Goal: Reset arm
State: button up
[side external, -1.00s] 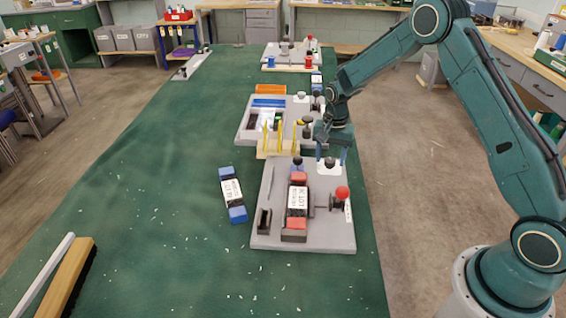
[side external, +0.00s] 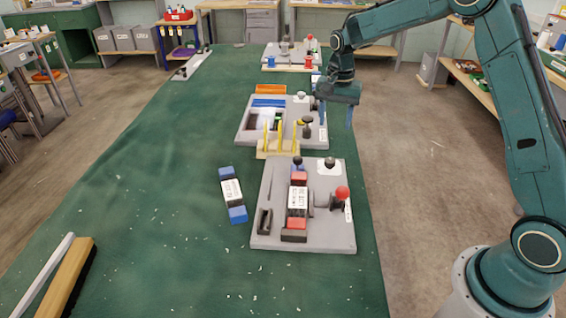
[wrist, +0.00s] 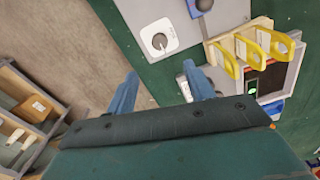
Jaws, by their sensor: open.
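My gripper (side external: 335,108) is open and empty in the side view, raised beside the right edge of the bench, near the middle grey plate (side external: 243,136). In the wrist view my gripper (wrist: 163,92) shows its two blue fingers apart with nothing between them. The near grey plate (side external: 268,236) holds a labelled red-and-black block (side external: 298,202), a red-knobbed lever (side external: 342,193) and a black knob on a white pad (side external: 329,164). That white pad (wrist: 153,31) also shows beyond the fingers in the wrist view.
A yellow pronged rack (side external: 277,146) stands between the plates. A blue-ended labelled block (side external: 232,195) lies left of the near plate. A wooden brush (side external: 70,280) lies at the front left. The green bench top (side external: 150,190) is mostly clear on the left.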

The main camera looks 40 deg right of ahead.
jog(key=shift+r, duration=0.45)
jog(key=shift+r, duration=0.1)
jog(key=s+a+r+n+t, duration=0.1)
jog(key=s+a+r+n, duration=0.2)
jog(key=s+r, duration=0.4)
jog(key=s+a+r+n+t, duration=0.2)
jog(key=s+a+r, duration=0.1)
jog(key=s+r, duration=0.4)
jog(key=s+a+n+t, duration=0.2)
jog(key=s+a+n, duration=0.2)
jog(key=s, duration=1.4)
jog(key=shift+s+n+t, duration=0.2)
jog(key=shift+n+t, duration=0.1)
jog(key=shift+n, duration=0.9)
